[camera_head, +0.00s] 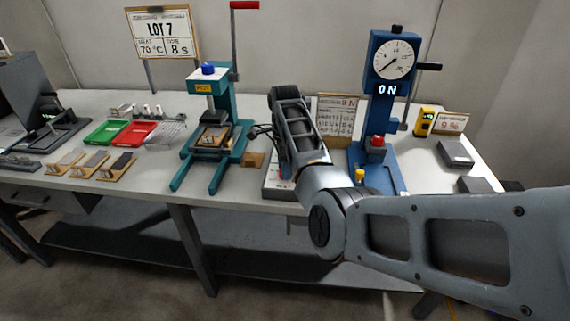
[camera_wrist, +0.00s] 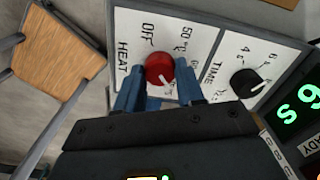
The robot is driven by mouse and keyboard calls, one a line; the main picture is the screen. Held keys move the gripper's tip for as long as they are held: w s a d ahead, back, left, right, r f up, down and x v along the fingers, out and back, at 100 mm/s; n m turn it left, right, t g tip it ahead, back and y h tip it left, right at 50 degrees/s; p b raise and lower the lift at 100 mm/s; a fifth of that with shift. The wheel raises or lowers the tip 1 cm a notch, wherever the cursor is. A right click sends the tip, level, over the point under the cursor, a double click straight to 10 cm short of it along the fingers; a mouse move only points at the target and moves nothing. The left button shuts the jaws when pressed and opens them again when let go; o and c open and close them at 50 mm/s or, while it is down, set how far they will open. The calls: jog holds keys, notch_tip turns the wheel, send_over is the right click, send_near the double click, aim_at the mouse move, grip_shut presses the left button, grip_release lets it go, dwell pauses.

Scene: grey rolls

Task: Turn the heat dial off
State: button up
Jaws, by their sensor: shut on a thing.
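The red heat dial (camera_wrist: 160,68) sits on a white panel (camera_wrist: 212,42) marked HEAT, with OFF (camera_wrist: 148,28) and 50 °C labels around it. Its white pointer mark points to the lower right in the wrist view, away from OFF. My gripper (camera_wrist: 160,86) has its blue fingers on either side of the dial and is shut on it. In the head view the control box (camera_head: 277,188) is partly hidden by my arm, and the dial cannot be made out.
A black time dial (camera_wrist: 246,82) and a green lit display (camera_wrist: 298,110) are beside the heat dial. A teal press (camera_head: 215,125) stands left of my arm. A blue press (camera_head: 380,120) reading ON stands to its right. Red (camera_head: 139,133) and green trays are further left.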

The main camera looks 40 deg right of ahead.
jog(key=n+p, duration=0.1)
jog(key=n, duration=0.2)
jog(key=shift+r+n, duration=0.15)
jog(key=shift+n, duration=0.25)
jog(key=n+p, duration=0.1)
jog(key=n, duration=0.3)
jog(key=shift+n, duration=0.3)
jog(key=n, duration=1.3)
jog(key=shift+n, duration=0.3)
jog(key=n, duration=0.3)
jog(key=shift+n, duration=0.3)
jog(key=n, duration=0.4)
jog(key=shift+n, duration=2.1)
